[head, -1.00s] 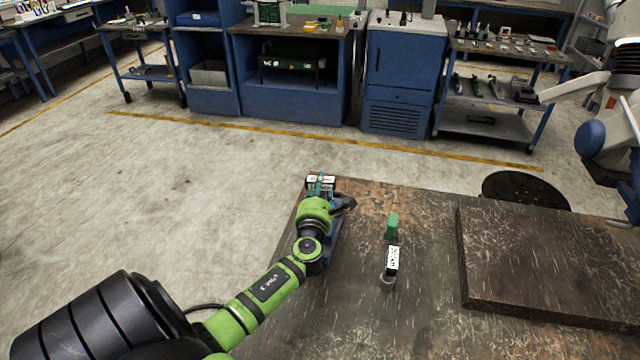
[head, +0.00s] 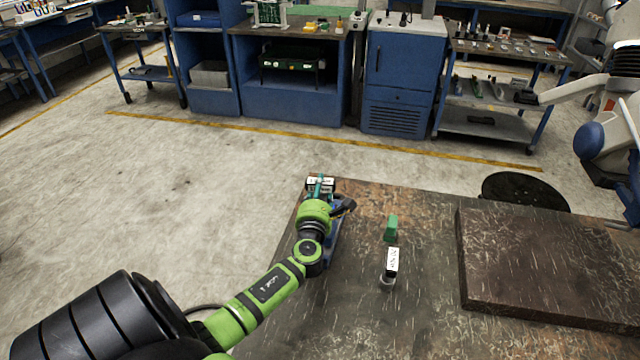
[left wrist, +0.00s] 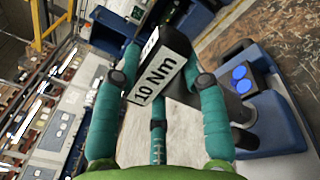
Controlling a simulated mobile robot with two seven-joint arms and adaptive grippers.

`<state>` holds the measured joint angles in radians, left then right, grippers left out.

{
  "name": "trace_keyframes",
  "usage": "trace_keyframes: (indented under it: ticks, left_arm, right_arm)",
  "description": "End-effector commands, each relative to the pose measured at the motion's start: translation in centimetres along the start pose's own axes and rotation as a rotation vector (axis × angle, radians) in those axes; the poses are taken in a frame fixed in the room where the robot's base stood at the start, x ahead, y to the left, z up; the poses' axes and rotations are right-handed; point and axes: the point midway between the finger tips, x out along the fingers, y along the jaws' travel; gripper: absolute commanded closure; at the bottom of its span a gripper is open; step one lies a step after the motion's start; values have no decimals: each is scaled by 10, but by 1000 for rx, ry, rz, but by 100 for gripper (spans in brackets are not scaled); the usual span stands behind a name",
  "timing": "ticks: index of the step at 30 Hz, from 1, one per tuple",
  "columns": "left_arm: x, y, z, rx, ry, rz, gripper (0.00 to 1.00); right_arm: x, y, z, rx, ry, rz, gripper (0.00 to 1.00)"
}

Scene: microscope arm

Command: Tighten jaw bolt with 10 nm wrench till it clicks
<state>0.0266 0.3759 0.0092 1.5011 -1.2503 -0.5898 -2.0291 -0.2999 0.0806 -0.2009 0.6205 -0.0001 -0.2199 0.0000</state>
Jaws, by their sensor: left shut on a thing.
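My left gripper (head: 320,187) is at the far left corner of the table, its jaws closed around the wrench labelled 10 Nm. In the left wrist view the teal fingers (left wrist: 160,95) stand on both sides of the 10 Nm wrench (left wrist: 160,68), a dark body with a white label. A blue device (left wrist: 270,120) with a grey-black part lies just right of the fingers. In the head view this blue device (head: 331,245) is partly hidden under my arm. The jaw bolt cannot be made out. My right gripper does not show.
A thick dark slab (head: 550,260) lies farther right. Blue cabinets and carts stand across the floor.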

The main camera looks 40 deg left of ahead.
Motion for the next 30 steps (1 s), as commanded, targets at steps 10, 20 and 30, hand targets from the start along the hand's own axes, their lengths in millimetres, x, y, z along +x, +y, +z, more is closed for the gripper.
trace_keyframes:
  ticks: [10, 20, 30]
  left_arm:
    - [1, 0, 0, 0, -3, 2, 100]
    - [1, -4, -7, 1, -3, 2, 100]
    - [1, -8, -14, -1, -3, 2, 100]
  right_arm:
    - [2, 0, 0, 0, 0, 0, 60]
    - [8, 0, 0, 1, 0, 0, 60]
    - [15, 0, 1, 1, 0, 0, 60]
